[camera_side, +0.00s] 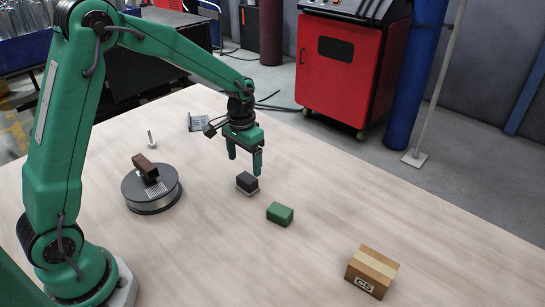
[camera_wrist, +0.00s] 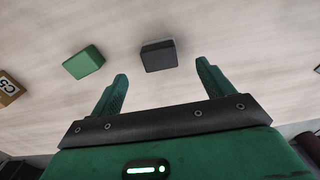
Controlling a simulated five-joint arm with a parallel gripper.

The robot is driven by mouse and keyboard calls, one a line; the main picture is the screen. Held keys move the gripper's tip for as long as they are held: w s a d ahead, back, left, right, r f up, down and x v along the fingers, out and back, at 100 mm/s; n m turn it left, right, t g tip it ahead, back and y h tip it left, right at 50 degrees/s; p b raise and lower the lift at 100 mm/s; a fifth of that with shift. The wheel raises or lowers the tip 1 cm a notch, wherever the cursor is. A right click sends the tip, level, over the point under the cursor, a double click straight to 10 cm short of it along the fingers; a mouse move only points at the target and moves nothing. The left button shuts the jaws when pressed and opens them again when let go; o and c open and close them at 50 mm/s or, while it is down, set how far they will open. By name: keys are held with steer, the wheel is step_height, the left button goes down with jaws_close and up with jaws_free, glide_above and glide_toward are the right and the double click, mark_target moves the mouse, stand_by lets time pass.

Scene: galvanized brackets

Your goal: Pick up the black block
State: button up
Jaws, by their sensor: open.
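The black block (camera_side: 247,182) sits on the wooden table below my gripper (camera_side: 244,164) in the side view. It appears to rest on a thin light-coloured base there. My gripper is open and empty, with its two green fingers pointing down above the block. In the wrist view the black block (camera_wrist: 159,55) lies ahead of the gap between the fingertips (camera_wrist: 162,72), apart from both fingers. Its top and one side show.
A green block (camera_side: 280,213) lies just right of the black block. A cardboard box (camera_side: 371,271) stands farther right near the front. A round dark device (camera_side: 152,197) with a brown piece on top is at left. A small grey bracket (camera_side: 199,121) lies behind.

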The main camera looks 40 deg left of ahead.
mark_target(245, 178)
steer(key=shift+f, duration=0.1)
steer(key=shift+s+d+f, duration=0.1)
steer(key=shift+f, duration=3.7)
steer(key=c, duration=1.1)
